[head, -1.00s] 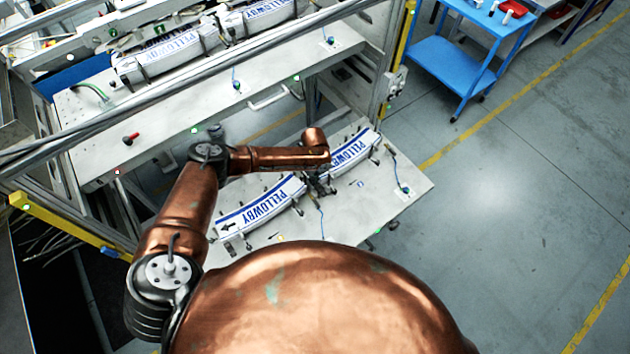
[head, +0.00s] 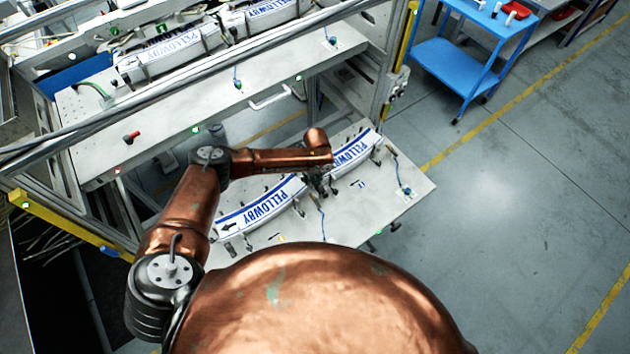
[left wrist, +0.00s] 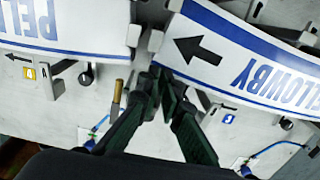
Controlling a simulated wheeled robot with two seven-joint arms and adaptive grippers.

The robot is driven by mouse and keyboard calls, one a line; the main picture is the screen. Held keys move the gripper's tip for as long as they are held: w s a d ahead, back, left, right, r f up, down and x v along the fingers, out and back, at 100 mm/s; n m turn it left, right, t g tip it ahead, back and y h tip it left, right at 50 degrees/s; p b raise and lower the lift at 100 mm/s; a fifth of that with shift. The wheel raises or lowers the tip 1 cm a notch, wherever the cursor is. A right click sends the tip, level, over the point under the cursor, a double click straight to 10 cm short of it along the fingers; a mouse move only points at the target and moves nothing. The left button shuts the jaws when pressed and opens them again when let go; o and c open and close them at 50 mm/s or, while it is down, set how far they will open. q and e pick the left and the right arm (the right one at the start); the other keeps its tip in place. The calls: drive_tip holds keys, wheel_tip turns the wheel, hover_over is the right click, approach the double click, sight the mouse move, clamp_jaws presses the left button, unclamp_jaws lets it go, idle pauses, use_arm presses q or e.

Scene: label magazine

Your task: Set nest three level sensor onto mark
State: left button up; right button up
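The lower white table carries curved label magazine nests marked PELLOWBY (head: 262,204); they also show in the left wrist view (left wrist: 235,50). My left gripper (head: 320,186) is low over the gap between two of them. In the left wrist view its dark fingers (left wrist: 161,77) converge with their tips close together at that gap; whether they hold anything is unclear. A brass-coloured rod (left wrist: 117,92) stands beside the left finger. A small blue marker (left wrist: 229,119) and a black knob (left wrist: 286,123) are right of the fingers. I cannot identify the level sensor or its mark with certainty. My right gripper is not in view.
Metal brackets line the nests, and blue cables (left wrist: 275,147) run near the gripper. The machine's upper shelf (head: 215,105) and frame post (head: 397,70) stand behind. A blue cart (head: 455,68) is at upper right. The floor at right is clear.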

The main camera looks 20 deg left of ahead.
use_arm(q)
drive_tip(key=shift+o, duration=1.2)
drive_tip(key=shift+s+d+f, duration=0.35)
drive_tip(key=shift+s+d, duration=0.15)
drive_tip(key=shift+d, duration=0.15)
drive_tip(key=shift+s+a, duration=0.1)
wheel_tip(320, 180, up, 9)
drive_tip(key=w+a, duration=0.1)
drive_tip(key=shift+f, duration=0.15)
drive_tip(key=shift+d, duration=0.1)
